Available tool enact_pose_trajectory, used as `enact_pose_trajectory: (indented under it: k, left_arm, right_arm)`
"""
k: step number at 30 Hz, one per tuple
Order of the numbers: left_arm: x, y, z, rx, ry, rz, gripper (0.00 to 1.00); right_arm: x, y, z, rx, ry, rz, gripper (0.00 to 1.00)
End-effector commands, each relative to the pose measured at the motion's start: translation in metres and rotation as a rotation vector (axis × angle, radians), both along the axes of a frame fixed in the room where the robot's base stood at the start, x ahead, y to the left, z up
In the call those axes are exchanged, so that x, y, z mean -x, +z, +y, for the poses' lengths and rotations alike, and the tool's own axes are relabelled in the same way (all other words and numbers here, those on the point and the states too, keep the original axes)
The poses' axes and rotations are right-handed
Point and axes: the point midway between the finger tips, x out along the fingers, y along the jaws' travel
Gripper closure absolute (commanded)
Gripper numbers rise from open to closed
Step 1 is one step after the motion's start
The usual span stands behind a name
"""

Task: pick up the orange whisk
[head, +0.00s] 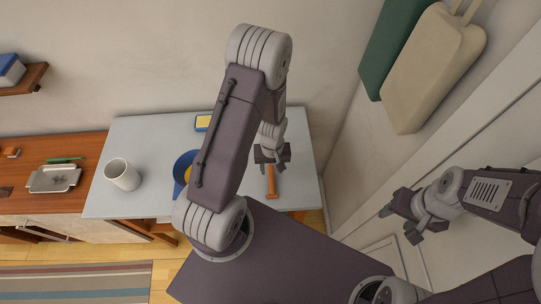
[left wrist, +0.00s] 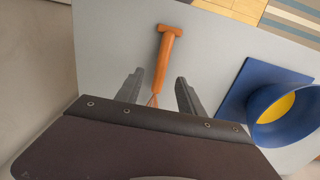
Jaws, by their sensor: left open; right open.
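The orange whisk (head: 271,182) lies on the grey tabletop (head: 150,203), with its handle towards the table's front edge. In the left wrist view the whisk (left wrist: 164,62) shows its orange handle with a crosspiece at the end, and its lower part is hidden behind my gripper body. My left gripper (head: 271,165) is open at the whisk, with one finger on each side of it in the left wrist view (left wrist: 157,92). I cannot tell whether the fingers touch it. My right gripper (head: 397,224) is open and empty, off to the right of the table.
Cutting boards (head: 434,68) hang on the right wall.

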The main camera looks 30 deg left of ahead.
Motion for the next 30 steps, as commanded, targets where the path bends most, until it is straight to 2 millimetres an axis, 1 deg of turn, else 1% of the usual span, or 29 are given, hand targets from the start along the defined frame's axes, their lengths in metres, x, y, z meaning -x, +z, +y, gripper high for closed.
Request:
enact_pose_trajectory:
  k: [2, 5, 8, 12, 16, 19, 24, 25, 26, 27, 29, 30]
  left_arm:
    - [0.001, -0.005, 0.000, 0.000, 0.000, 0.002, 0.55]
    - [0.000, -0.007, 0.000, 0.000, 0.000, -0.001, 0.55]
    - [0.000, -0.013, 0.001, 0.001, 0.001, 0.003, 0.55]
    - [0.000, -0.034, 0.003, 0.001, 0.001, 0.005, 0.55]
    - [-0.001, -0.053, 0.003, 0.001, 0.000, 0.001, 0.55]
    - [-0.002, -0.058, 0.003, 0.000, 0.000, 0.000, 0.55]
    - [-0.002, -0.058, 0.003, 0.000, 0.000, -0.001, 0.55]
    - [-0.002, -0.058, 0.003, 0.000, 0.000, -0.001, 0.60]
    - [-0.002, -0.058, 0.003, 0.000, 0.000, -0.001, 0.68]
    - [-0.002, -0.058, 0.003, 0.000, 0.000, -0.001, 0.80]
    - [-0.002, -0.058, 0.003, -0.001, 0.000, -0.001, 0.96]
    - [-0.002, -0.058, 0.003, -0.001, 0.000, -0.001, 1.00]
  right_arm:
    - [0.000, 0.002, 0.000, 0.000, 0.000, 0.000, 0.48]
    - [0.000, 0.002, 0.000, 0.000, 0.000, 0.000, 0.48]
    - [0.000, 0.007, 0.000, 0.000, 0.000, 0.000, 0.48]
    - [0.000, 0.018, 0.000, 0.000, 0.000, 0.000, 0.48]
    - [0.000, 0.019, 0.000, 0.000, 0.000, 0.000, 0.48]
    - [0.000, 0.019, 0.000, 0.000, 0.000, 0.000, 0.48]
    - [0.000, 0.018, 0.000, 0.000, 0.000, 0.000, 0.48]
    - [0.000, 0.018, 0.000, 0.000, 0.000, 0.000, 0.48]
    - [0.000, 0.018, 0.000, 0.000, 0.000, 0.000, 0.48]
    - [0.000, 0.018, 0.000, 0.000, 0.000, 0.000, 0.48]
    - [0.000, 0.018, 0.000, 0.000, 0.000, 0.000, 0.48]
    - [0.000, 0.018, 0.000, 0.000, 0.000, 0.000, 0.48]
